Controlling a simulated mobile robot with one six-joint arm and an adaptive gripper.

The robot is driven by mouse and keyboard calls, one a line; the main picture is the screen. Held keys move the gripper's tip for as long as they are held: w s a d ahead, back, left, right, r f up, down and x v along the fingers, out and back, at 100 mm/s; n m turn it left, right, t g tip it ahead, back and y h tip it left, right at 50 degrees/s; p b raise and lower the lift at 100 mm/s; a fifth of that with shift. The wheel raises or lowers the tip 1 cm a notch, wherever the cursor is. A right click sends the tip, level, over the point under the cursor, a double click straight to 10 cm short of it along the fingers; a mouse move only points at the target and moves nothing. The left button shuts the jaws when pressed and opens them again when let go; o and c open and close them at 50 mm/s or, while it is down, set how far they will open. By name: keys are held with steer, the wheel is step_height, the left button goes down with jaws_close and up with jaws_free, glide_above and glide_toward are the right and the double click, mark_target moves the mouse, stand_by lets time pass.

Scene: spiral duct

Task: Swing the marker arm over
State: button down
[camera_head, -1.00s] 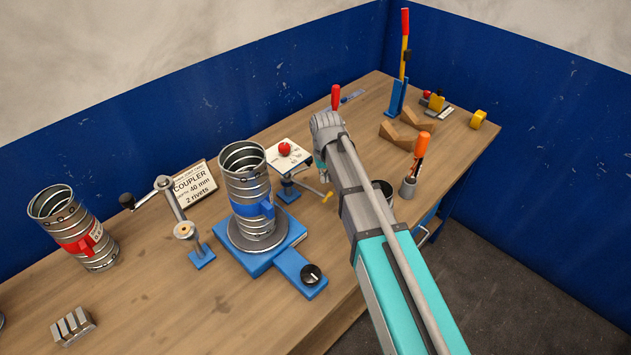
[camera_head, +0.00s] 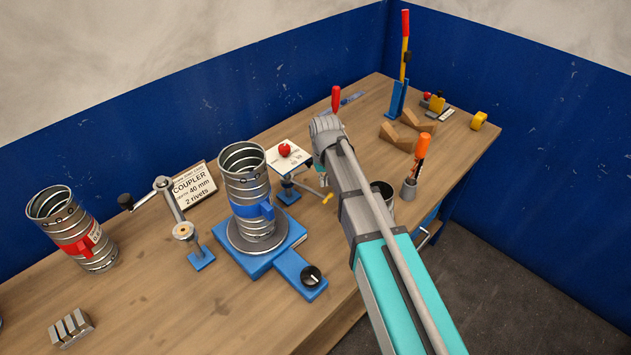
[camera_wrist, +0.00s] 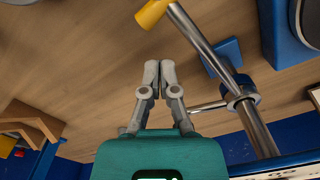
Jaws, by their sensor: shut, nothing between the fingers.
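A slim metal arm with a yellow tip (camera_head: 327,198), seemingly the marker arm, sticks out from a small blue-based stand (camera_head: 289,193) beside the spiral duct (camera_head: 248,190). In the wrist view its yellow tip (camera_wrist: 152,12) is at the top. Its rod runs down right to a blue collar (camera_wrist: 238,95) on a metal post (camera_wrist: 259,130). My gripper (camera_wrist: 160,72) is shut and empty, with a visible gap between its fingers and the rod. In the head view my gripper (camera_head: 322,178) is just above and behind the yellow tip, partly hidden by my wrist.
The duct stands on a blue turntable base (camera_head: 285,258) with a black knob. A plate with a red knob (camera_head: 284,149) tops the stand. A crank stand (camera_head: 178,222) is to the left.

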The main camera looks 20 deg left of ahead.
steer(key=shift+s+a, duration=0.2)
steer(key=shift+s, duration=0.4)
steer(key=shift+s+a, duration=0.25)
steer(key=shift+s, duration=0.4)
steer(key=shift+s+a, duration=0.25)
steer(key=shift+s, duration=0.4)
steer(key=shift+s+a, duration=0.25)
steer(key=shift+s, duration=0.4)
steer(key=shift+s+a, duration=0.1)
steer(key=shift+s, duration=0.2)
steer(key=shift+r, duration=0.1)
step_height(320, 180, up, 9)
steer(key=p, duration=0.9)
glide_above(316, 192)
steer(key=s, duration=0.2)
steer(key=shift+a, duration=0.3)
